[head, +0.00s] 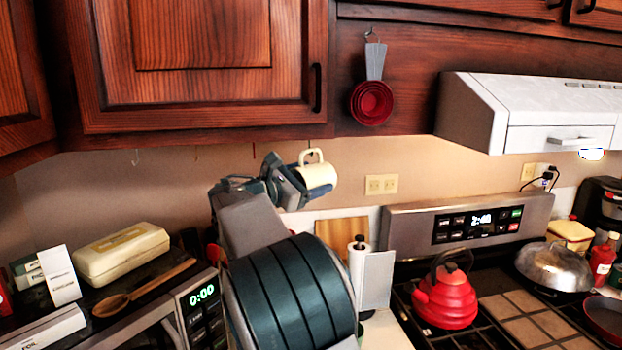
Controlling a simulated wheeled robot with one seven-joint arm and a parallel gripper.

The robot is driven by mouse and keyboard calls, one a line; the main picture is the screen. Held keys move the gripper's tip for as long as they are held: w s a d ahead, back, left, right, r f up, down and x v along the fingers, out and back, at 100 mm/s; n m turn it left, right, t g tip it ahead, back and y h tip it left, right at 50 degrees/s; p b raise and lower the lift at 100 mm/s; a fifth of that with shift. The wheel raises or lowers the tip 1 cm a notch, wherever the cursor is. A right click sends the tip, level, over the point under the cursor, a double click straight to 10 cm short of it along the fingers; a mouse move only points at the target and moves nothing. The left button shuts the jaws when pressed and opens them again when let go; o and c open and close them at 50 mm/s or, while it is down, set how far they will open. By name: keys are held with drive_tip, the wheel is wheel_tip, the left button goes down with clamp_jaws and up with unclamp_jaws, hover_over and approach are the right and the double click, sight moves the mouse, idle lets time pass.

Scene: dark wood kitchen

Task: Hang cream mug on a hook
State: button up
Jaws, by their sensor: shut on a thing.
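The cream mug (319,177) is in the air below the upper cabinet, near the middle of the head view. It lies on its side with its handle upward. My gripper (292,181) is shut on the mug from the left. Small hooks hang under the cabinet's bottom edge: a pale one (135,157) at the left, a faint one (196,153), a red one (253,150), and a thin dark one (308,146) just above the mug handle. I cannot tell whether the handle touches that last hook.
Red measuring cups (371,102) hang right of the cabinet (200,65). The white range hood (540,110) juts out at the right. Below are a red kettle (445,296), a paper towel roll (358,268) and a cream box (122,254). The wall behind the mug is clear.

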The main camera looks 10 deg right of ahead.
drive_tip(key=o, duration=1.3)
drive_tip(key=shift+c, duration=0.2)
